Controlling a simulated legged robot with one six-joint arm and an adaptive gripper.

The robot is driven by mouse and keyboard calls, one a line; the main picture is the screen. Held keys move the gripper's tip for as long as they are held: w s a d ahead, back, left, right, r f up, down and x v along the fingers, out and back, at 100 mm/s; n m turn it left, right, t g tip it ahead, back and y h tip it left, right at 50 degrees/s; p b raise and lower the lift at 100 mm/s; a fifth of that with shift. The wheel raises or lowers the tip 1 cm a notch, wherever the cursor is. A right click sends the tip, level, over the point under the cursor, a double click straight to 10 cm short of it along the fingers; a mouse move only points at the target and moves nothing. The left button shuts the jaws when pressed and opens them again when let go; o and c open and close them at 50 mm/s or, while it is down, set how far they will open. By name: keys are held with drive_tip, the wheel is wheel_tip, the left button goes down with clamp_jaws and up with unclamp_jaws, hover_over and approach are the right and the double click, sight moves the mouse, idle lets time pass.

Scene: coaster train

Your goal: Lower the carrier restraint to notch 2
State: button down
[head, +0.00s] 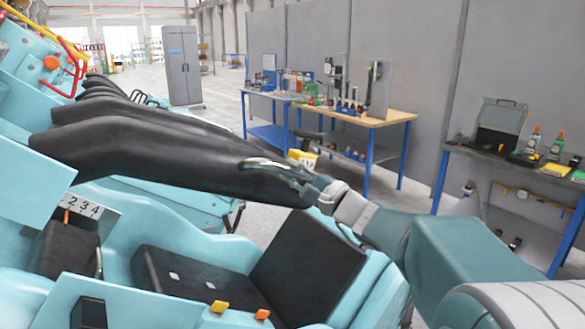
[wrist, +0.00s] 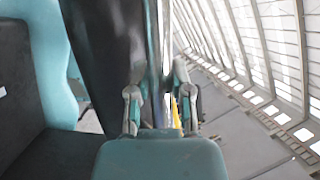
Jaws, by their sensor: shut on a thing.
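The carrier restraint (head: 170,158) is a long black padded bar, raised above the seat and sloping slightly down to the right. A metal grab handle (head: 265,163) sits near its right end. My gripper (head: 308,186) is at that end, shut on the handle. In the wrist view my gripper (wrist: 158,108) has its fingers either side of the metal handle (wrist: 155,45), with the black restraint (wrist: 100,60) just left. A white notch plate (head: 84,207) shows 2, 3 and 4, with an orange pointer (head: 66,216) at its left part. The exact notch reading is unclear.
The black seat (head: 185,275) lies below the restraint, with yellow and orange buckles (head: 240,310) at its front. Other black restraints (head: 105,92) stand raised behind. Workbenches with tools (head: 340,115) stand along the grey wall. The floor between is open.

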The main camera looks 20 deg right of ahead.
drive_tip(key=shift+f, duration=0.1)
drive_tip(key=c, duration=0.5)
unclamp_jaws()
drive_tip(key=shift+c, duration=0.2)
drive_tip(key=v, duration=1.1)
drive_tip(key=shift+s+d, duration=0.25)
drive_tip(key=shift+s, duration=0.1)
